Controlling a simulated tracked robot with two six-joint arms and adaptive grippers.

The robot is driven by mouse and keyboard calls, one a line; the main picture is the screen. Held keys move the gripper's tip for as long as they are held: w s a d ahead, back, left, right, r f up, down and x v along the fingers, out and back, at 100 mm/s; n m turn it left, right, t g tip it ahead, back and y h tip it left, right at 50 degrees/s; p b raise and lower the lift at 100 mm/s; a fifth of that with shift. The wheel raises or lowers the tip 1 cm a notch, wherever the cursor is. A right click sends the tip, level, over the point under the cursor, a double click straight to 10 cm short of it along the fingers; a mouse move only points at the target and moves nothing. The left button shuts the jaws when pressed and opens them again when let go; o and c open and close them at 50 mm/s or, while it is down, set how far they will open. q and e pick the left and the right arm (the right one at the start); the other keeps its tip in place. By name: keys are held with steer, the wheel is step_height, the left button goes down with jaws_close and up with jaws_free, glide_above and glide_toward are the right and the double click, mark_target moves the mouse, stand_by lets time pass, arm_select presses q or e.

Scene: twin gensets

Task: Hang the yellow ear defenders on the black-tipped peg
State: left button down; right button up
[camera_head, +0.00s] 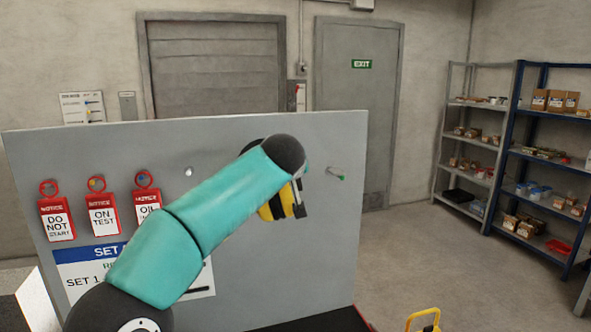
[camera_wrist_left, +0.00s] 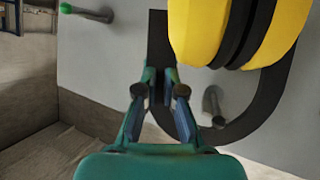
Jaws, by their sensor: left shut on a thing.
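The yellow ear defenders (camera_head: 283,203) are in front of the upright grey board, partly hidden behind my left arm in the head view. In the left wrist view their yellow cups (camera_wrist_left: 230,30) are at the top right, with a black band curving below. My left gripper (camera_wrist_left: 165,90) is shut on the black band. A short grey peg with a dark end (camera_wrist_left: 214,108) shows inside the band's loop; I cannot tell whether the band touches or rests on it. The head view hides this peg. My right gripper is not in view.
A green-tipped peg (camera_head: 340,177) stands right of the ear defenders. A pale-tipped peg (camera_head: 188,171) is farther left on the board (camera_head: 330,245). Several red notice tags (camera_head: 102,215) hang at the left. A yellow handle (camera_head: 424,320) shows at the bottom right.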

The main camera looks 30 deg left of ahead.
arm_select(q)
steer(key=shift+w+a, duration=0.65)
steer(key=shift+a, duration=0.2)
steer(key=shift+w+a+f, duration=0.3)
steer(key=shift+a+f, duration=0.05)
steer(key=shift+f, duration=0.6)
steer(key=c, duration=1.6)
jaws_free()
steer(key=o, duration=0.4)
steer(key=shift+w+a+f, duration=0.1)
steer(key=shift+w, duration=0.15)
steer(key=shift+s+d+r, duration=0.2)
steer(key=shift+s+r, duration=0.2)
steer(key=shift+s, duration=0.1)
steer(key=shift+f+v, duration=0.2)
steer(key=shift+v, duration=5.35)
